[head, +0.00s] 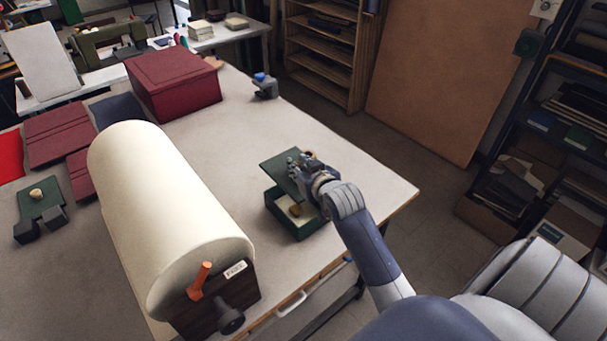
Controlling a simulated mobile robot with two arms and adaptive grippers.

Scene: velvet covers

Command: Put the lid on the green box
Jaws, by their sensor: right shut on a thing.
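The green box (284,219) stands open near the front right edge of the table. Its inside looks pale, with a small gold-brown thing (295,210) in it. A flat dark green lid (275,167) is in my right gripper (301,171), which is shut on it. The lid is over the far side of the box, and the near part of the opening shows. The gripper covers part of the lid, and I cannot tell whether the lid touches the box rim. My left gripper is not in view.
A large cream roll (160,210) on a wooden stand (247,289) lies left of the box. A dark red box (172,82) and a small grey-blue object (265,86) stand farther back. A green panel with a knob (40,208) lies far left.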

